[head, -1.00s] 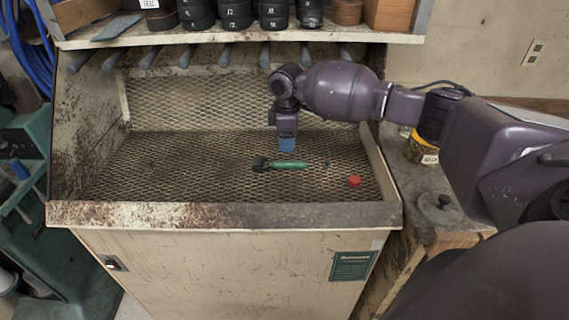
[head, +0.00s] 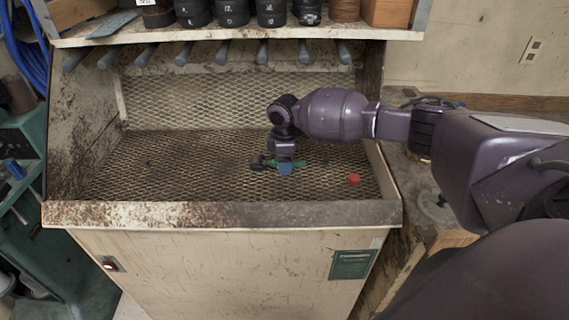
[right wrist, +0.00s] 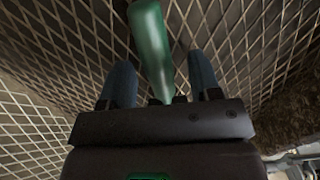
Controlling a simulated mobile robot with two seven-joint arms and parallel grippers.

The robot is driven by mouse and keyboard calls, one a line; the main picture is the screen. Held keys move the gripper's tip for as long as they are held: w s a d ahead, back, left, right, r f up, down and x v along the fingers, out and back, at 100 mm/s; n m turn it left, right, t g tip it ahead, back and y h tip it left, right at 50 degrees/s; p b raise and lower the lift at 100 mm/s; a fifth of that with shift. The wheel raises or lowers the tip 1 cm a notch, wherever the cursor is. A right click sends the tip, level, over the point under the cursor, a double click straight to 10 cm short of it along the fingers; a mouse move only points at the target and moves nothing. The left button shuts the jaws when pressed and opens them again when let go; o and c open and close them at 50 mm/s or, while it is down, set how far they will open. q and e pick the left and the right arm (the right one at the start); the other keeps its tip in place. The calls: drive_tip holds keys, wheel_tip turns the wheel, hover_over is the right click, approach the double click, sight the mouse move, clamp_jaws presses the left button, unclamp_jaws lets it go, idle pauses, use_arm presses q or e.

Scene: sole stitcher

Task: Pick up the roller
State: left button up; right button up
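The roller lies on the mesh floor of the bench in the head view, with a dark head (head: 257,162) at its left end and a green handle (head: 300,164). My right gripper (head: 285,170) is over the handle and hides its middle. In the right wrist view the green handle (right wrist: 150,45) runs between the two blue fingers of my right gripper (right wrist: 163,82). The fingers are apart, with a gap on each side of the handle. The roller's head is out of that view. My left gripper is not in view.
A small red cap (head: 354,180) lies on the mesh to the right of the roller. The bench's front lip (head: 220,214) and side walls enclose the mesh. A shelf (head: 240,36) with several dark containers is above. The left mesh is mostly clear.

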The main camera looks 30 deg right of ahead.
drive_tip(key=c, duration=1)
drive_tip(key=shift+r, duration=0.15)
